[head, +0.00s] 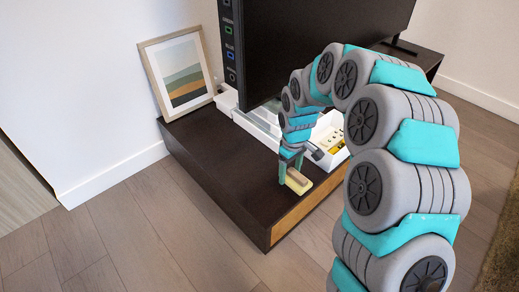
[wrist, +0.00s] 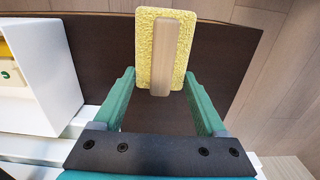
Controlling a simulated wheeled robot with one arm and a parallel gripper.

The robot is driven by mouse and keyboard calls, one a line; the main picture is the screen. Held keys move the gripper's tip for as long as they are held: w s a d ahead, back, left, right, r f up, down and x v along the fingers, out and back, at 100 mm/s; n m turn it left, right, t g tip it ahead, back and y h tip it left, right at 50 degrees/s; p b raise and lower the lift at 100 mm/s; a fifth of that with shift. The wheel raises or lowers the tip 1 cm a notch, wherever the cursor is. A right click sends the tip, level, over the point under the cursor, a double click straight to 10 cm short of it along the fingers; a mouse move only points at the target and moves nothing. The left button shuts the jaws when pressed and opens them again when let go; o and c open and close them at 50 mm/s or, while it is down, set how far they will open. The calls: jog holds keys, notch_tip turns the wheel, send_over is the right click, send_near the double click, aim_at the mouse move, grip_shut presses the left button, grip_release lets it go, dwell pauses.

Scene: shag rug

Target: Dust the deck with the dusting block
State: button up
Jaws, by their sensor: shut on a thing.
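The dusting block (head: 300,187) has a yellow pad and a pale wooden handle. In the wrist view the dusting block (wrist: 153,55) sits between the green fingertips, handle toward the camera. My gripper (head: 291,164) is shut on it; it also shows in the wrist view (wrist: 161,80). The deck (head: 220,165) is the dark brown top of a low cabinet. The block is at its front right part, near the front edge; I cannot tell whether the pad touches the deck. The deck also shows in the wrist view (wrist: 105,45). My arm hides part of its right side.
A large black screen (head: 300,45) stands over the deck's back. A framed picture (head: 178,75) leans on the wall at the deck's left end. A white tray (head: 328,160) with small items lies just behind my gripper. Wooden floor (head: 120,230) is clear in front.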

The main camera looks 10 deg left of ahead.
jog(key=shift+r+p, duration=0.35)
jog(key=shift+r, duration=1.05)
